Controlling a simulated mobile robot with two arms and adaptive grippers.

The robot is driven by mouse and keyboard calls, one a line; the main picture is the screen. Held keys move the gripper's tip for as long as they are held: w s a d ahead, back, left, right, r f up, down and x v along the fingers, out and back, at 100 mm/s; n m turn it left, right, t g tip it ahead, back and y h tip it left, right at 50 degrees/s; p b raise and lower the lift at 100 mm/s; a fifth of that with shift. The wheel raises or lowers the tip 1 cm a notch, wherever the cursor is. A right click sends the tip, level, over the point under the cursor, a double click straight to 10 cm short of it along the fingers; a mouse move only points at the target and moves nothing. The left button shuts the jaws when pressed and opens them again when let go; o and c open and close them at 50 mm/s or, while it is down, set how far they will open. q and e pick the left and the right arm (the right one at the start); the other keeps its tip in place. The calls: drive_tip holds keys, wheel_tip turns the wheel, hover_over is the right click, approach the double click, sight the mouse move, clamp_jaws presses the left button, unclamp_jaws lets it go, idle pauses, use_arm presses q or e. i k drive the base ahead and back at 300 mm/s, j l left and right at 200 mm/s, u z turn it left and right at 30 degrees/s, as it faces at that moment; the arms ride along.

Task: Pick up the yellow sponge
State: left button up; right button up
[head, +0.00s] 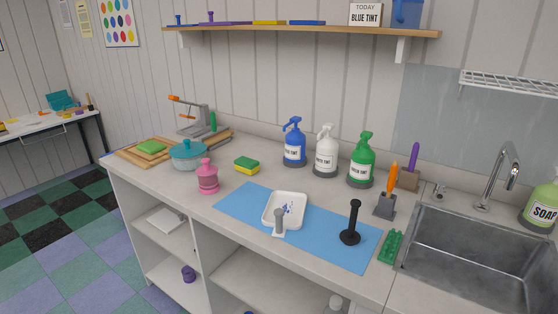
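A small yellow sponge with a green top (247,166) lies on the counter. It is between the teal lidded pot (188,156) and the blue pump bottle (294,145), behind the blue mat. It lies flat and stands apart from its neighbours, and nothing covers it. Neither of my grippers shows in the head view.
A white tray (271,222) and a black stand (350,238) are on the blue mat (240,205). White (326,153) and green (361,163) bottles stand right. The sink (470,255) is far right.

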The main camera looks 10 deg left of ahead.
sight(249, 166)
drive_tip(key=i+j+z, duration=0.15)
drive_tip(key=j, duration=0.35)
drive_tip(key=i+j+z, duration=0.15)
drive_tip(key=j, duration=0.35)
drive_tip(key=i+j+z, duration=0.2)
drive_tip(key=j, duration=0.35)
drive_tip(key=j+z, duration=0.15)
drive_tip(key=j, duration=0.4)
